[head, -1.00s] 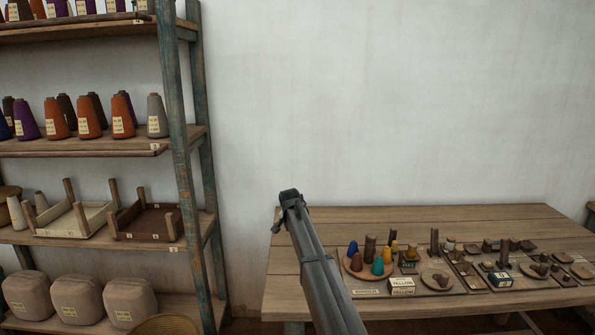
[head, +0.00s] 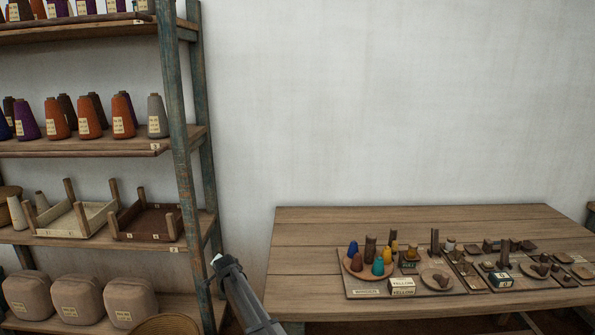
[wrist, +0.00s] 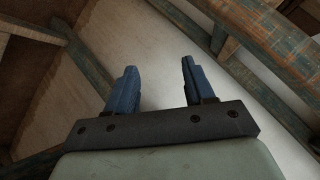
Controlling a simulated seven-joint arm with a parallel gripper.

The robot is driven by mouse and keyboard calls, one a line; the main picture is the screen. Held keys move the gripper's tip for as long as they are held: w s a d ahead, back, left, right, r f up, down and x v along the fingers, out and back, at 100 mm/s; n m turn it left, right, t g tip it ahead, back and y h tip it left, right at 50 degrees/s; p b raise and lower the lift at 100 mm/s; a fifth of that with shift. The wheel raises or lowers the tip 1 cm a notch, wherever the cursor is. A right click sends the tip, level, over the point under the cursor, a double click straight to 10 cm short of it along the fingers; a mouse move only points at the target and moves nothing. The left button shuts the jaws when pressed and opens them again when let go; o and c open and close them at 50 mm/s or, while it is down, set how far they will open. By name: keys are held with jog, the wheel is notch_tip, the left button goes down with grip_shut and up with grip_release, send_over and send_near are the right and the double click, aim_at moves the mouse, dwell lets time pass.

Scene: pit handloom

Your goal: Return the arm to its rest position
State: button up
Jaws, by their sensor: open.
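My gripper (head: 226,264) shows low in the head view, in front of the gap between the shelf rack and the table. In the wrist view its two blue fingers (wrist: 157,85) stand apart with nothing between them. The gripper is open and empty. My arm runs from it down to the bottom edge of the head view.
A wooden shelf rack (head: 178,120) with yarn cones, trays and sacks stands at the left, close to my gripper. A wooden table (head: 310,235) with small cones, dishes and labelled boxes is at the right. The white wall (head: 390,90) behind is bare.

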jog(key=s+a+f+y, duration=0.1)
jog(key=s+a+f, duration=0.2)
jog(key=a, duration=0.1)
jog(key=s+d+f+m+g, duration=0.1)
jog(key=s+d+f+g, duration=0.2)
jog(key=s+d+f, duration=0.5)
jog(key=s+d+f+g, duration=0.3)
jog(key=s+d+f, duration=0.2)
jog(key=s+f, duration=0.7)
jog(key=s+d+f+m+g, duration=0.1)
jog(key=s+d+f+g, duration=0.2)
jog(key=s+d+f, duration=0.65)
jog(key=s+d+f+n+g+h, duration=0.1)
jog(key=s+d+f+n+g, duration=0.15)
jog(key=s+d, duration=0.55)
jog(key=s+d+f+n+g+h, duration=0.1)
jog(key=s+d+f+h, duration=0.15)
jog(key=s+d, duration=0.55)
jog(key=s+d+r+n+g, duration=0.1)
jog(key=s+d, duration=0.4)
jog(key=s, duration=0.6)
jog(key=s+d+r+n+g, duration=0.2)
jog(key=s+d, duration=0.4)
jog(key=s, duration=0.6)
jog(key=shift+s+n+g+h, duration=0.2)
jog(key=shift+n+g+h, duration=0.15)
jog(key=shift+n+g, duration=0.3)
